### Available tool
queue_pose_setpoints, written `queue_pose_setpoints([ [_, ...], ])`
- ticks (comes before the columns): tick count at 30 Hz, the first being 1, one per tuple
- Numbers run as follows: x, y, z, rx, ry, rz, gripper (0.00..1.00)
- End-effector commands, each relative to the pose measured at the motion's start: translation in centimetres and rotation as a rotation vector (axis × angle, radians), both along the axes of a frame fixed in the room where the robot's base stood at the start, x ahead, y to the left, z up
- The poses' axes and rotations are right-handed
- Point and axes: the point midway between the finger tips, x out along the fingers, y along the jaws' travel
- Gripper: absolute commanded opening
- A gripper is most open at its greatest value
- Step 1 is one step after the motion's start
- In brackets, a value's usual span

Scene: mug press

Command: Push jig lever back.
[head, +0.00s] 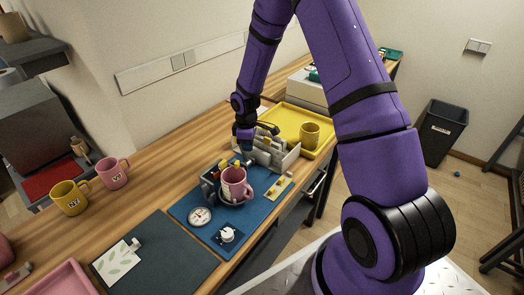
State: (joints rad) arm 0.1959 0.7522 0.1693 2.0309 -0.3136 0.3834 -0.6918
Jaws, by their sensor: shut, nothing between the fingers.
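A pink mug (236,187) sits at the mug jig (211,174) on a blue mat (180,208). The jig shows dark and metallic parts to the left of and behind the mug. Its lever is too small and too hidden to make out for certain. My gripper (246,153) reaches down just behind the jig, beside a grey holder. Its fingers are shut with nothing seen between them. I cannot tell whether the fingertips touch the lever.
The grey holder (283,158) and a yellow tray (318,151) with a yellow mug (309,134) stand behind. A round gauge (200,216) and a knob block (228,235) are in front. Another yellow mug (69,198) and pink mug (113,173) stand at left.

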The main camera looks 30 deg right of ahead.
Motion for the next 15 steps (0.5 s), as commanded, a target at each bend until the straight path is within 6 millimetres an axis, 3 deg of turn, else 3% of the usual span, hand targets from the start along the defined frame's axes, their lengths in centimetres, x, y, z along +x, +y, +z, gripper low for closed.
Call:
queue_pose_setpoints([
  [15,0.79,0.31,0.02,0.000,-0.001,0.000,0.00],
])
